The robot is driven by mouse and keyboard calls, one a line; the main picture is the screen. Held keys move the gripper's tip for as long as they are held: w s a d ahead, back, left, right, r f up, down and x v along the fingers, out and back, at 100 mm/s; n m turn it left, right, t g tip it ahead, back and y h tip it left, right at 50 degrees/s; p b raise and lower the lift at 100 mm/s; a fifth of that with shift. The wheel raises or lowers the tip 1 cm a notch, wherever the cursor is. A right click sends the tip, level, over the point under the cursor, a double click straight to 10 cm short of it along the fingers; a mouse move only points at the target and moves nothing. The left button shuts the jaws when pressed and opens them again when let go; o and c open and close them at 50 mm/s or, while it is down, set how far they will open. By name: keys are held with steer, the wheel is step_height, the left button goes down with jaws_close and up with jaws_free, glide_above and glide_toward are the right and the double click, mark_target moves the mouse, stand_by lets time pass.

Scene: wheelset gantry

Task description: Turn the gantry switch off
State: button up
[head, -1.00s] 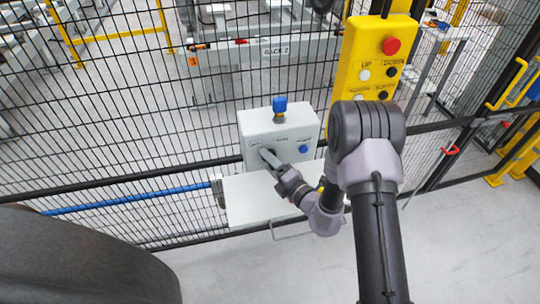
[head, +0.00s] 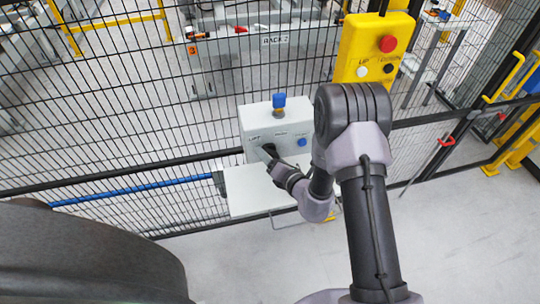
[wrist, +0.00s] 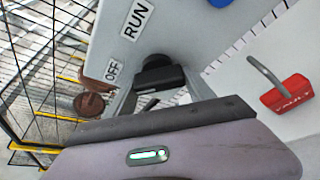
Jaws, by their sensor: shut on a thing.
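The gantry switch is a black knob (wrist: 160,77) on a light grey control box (head: 255,128). My gripper (wrist: 162,84) is shut on the knob, with one finger on each side. In the head view, my gripper (head: 268,151) reaches the front of the box at its left part and mostly hides the knob. I cannot tell which label the knob points to.
The box has a blue knob (head: 279,102) on top and a blue button (head: 302,142) on its front. A yellow pendant (head: 365,45) hangs to the right on the mesh fence. A red padlock (wrist: 289,94) shows in the wrist view. The floor in front is clear.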

stand_by(0.3)
steer(key=o, duration=1.4)
steer(key=p+v, duration=0.3)
steer(key=v, duration=1.4)
steer(key=shift+s+d+r+p, duration=0.1)
steer(key=shift+s+d+p, duration=0.1)
steer(key=shift+p, duration=0.1)
